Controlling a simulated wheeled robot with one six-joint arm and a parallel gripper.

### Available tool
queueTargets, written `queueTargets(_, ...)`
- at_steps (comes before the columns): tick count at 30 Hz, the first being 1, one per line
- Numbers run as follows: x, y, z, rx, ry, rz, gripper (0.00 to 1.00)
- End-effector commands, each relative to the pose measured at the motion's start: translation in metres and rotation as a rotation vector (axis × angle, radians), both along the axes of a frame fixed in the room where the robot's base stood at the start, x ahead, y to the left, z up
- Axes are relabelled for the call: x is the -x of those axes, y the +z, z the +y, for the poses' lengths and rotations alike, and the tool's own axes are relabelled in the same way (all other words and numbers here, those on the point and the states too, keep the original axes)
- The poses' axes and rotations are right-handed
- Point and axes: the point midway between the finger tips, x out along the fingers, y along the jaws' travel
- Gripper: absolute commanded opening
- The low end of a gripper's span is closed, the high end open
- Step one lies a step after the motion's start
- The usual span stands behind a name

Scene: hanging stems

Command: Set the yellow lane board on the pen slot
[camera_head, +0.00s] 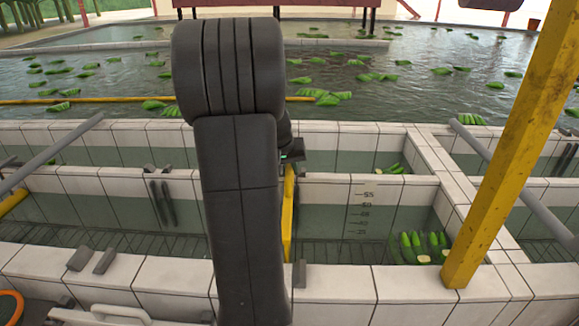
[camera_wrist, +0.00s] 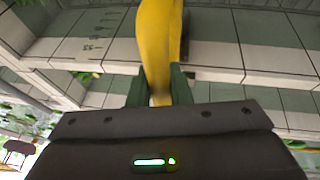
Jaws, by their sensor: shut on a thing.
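The yellow lane board (camera_head: 288,215) stands on edge across the water pen, right beside my arm, which hides part of it. My gripper (camera_head: 292,156) is mostly hidden behind my arm near the pen's far wall. In the wrist view my gripper (camera_wrist: 159,88) has its dark green fingers on both sides of the yellow board (camera_wrist: 158,40), shut on it. A dark slot bracket (camera_head: 300,274) shows on the near wall just right of the board; its neighbour is hidden by my arm. I cannot tell whether the board sits in the slot.
A yellow post (camera_head: 510,145) stands at right. Grey rails (camera_head: 50,152) reach over the pens at left and right. Green stems (camera_head: 424,248) lie in the pen's right corner. Tiled walls (camera_head: 370,280) border the water.

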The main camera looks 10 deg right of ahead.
Motion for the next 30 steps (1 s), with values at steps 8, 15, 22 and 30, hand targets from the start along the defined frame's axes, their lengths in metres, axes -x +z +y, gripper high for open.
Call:
queueTargets(8,0.0,-0.026,0.0,0.0,0.0,-0.001,0.0)
queueTargets(15,0.0,-0.046,0.0,0.0,0.0,-0.001,0.0)
queueTargets(22,0.0,-0.066,0.0,0.001,0.0,-0.001,0.0)
queueTargets(30,0.0,-0.085,0.0,0.0,0.0,-0.002,0.0)
